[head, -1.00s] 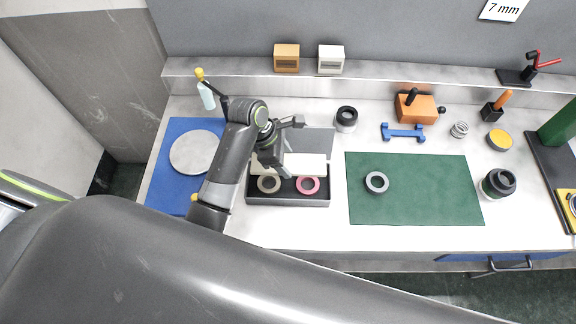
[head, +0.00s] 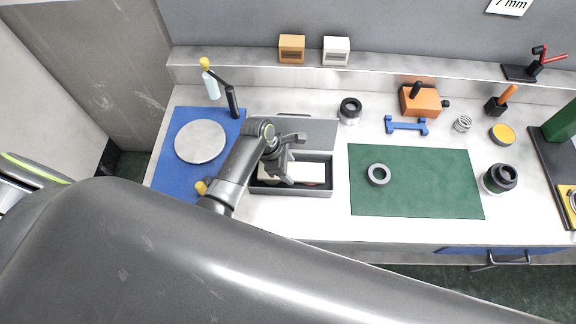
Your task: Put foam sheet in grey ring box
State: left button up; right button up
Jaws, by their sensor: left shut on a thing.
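The grey ring box (head: 318,192) stands open on the bench, left of the green mat. The white foam sheet (head: 309,172) lies across the opening of the box, within its outline in this view. It hides most of what the box holds; a sliver of the pink ring (head: 312,184) shows at its front edge. My left gripper (head: 286,178) is over the box, shut on the foam sheet. I cannot tell whether the sheet touches the rings or hovers just above them. My right gripper is not in view.
A grey flat panel (head: 318,132) lies behind the box. A blue mat (head: 168,178) with a round grey plate (head: 200,141) is at left. The green mat (head: 430,185) at right holds a dark grey ring (head: 378,174). A black-and-white cylinder (head: 349,111) stands behind.

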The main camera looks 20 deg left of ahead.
pick_arm(q)
jog(key=shift+f, duration=0.1)
jog(key=o, duration=0.9)
jog(key=shift+o, duration=0.2)
jog(key=v, duration=1.2)
jog(key=shift+s, duration=0.1)
